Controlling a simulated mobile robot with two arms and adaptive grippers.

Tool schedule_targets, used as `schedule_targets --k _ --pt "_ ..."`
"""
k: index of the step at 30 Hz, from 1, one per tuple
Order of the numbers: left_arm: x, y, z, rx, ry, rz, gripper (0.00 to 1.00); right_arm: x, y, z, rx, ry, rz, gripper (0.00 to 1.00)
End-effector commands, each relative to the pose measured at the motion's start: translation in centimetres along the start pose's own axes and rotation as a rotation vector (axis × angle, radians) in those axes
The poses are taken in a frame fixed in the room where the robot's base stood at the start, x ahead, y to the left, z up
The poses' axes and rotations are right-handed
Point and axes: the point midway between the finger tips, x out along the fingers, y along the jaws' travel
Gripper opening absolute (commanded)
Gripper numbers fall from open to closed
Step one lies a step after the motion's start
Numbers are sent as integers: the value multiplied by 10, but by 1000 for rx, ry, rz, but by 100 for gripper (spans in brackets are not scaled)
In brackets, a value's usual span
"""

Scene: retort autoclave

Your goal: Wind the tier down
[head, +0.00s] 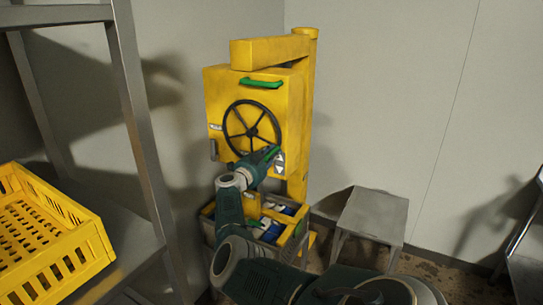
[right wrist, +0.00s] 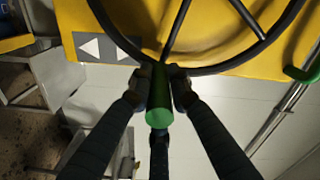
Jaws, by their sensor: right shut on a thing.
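A yellow cabinet (head: 235,85) carries a black spoked handwheel (head: 251,132) on its front. My right gripper (head: 272,156) is at the wheel's lower right in the head view. In the right wrist view its fingers (right wrist: 160,80) are shut around the wheel's green knob (right wrist: 158,112), close to the black rim (right wrist: 225,68). A plate with white arrows (right wrist: 92,47) sits beside the wheel. Below the cabinet stands an open bin (head: 291,240) with blue, white and green items in it, partly hidden by my right arm. My left gripper is not in view.
A fixed green handle (head: 262,83) is above the wheel. A metal shelf (head: 135,110) with a yellow crate (head: 62,262) stands at the left. A low grey metal table (head: 374,212) is right of the cabinet, with a bare top.

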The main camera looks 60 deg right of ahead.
Motion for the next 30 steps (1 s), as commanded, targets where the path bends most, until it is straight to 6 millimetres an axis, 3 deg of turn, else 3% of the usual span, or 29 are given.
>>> schedule_targets --k 7,8,10,11,22,30 --pt "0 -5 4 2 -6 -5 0 3 -4 -7 4 12 -5 0" --pt "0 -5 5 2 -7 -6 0 3 -4 -7 4 12 -5 22" --pt "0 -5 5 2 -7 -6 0 3 -4 -6 4 12 -5 36" --pt "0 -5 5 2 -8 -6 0 3 -4 -6 4 11 -5 37" --pt "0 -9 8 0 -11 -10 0 -5 -2 -2 4 3 -4 37" --pt "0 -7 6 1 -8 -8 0 -41 -2 -3 6 4 -3 37"
